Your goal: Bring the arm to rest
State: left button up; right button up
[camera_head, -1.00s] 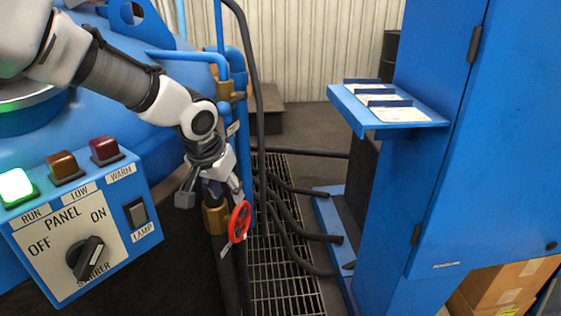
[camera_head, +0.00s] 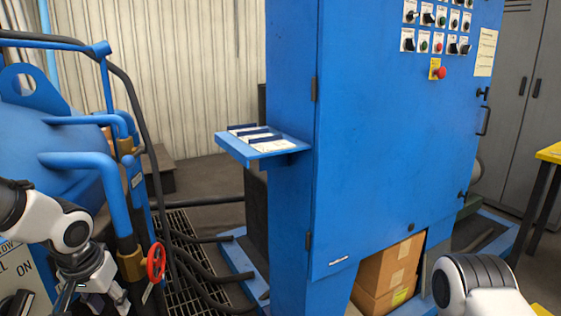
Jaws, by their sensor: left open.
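My left arm (camera_head: 68,232) comes in from the left in the head view, white and dark grey, bent downward at the wrist. My left gripper (camera_head: 66,298) hangs near the bottom edge, partly hidden by its own wrist and cut by the frame. It is open, with nothing seen in it. It is left of the red valve wheel (camera_head: 156,262) and apart from it in the picture. Part of my right arm (camera_head: 475,285) shows at the bottom right; its gripper is out of view.
A blue cabinet (camera_head: 375,150) with switches and a small shelf (camera_head: 262,148) stands in the middle. Cardboard boxes (camera_head: 390,272) sit in its lower opening. Blue furnace pipes (camera_head: 85,160), black hoses (camera_head: 195,285) and the control panel (camera_head: 22,272) are at the left.

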pick_arm(q)
jog(key=s+d+f+g, duration=0.25)
jog(key=s+f, duration=0.35)
jog(key=f, duration=0.4)
jog(key=s+d+f+g, duration=0.1)
jog(key=s+f+g, duration=0.35)
jog(key=f, duration=0.65)
jog(key=s+d+f+h, duration=0.1)
jog(key=s+d+f, duration=0.2)
jog(key=s+f, duration=0.5)
jog(key=s+d+f, duration=0.3)
jog(key=s+f, duration=0.3)
jog(key=s, duration=0.4)
jog(key=w+a+r+t+p, duration=0.2)
jog(key=w+t+p, duration=0.15)
jog(key=w, duration=0.25)
notch_tip(320, 180, up, 17)
jog(key=p, duration=1.5)
jog(key=shift+s+d+t+y+p, duration=0.2)
jog(key=shift+d+t+y+p, duration=0.1)
jog(key=shift+t+p, duration=0.1)
jog(key=shift+s+a, duration=0.1)
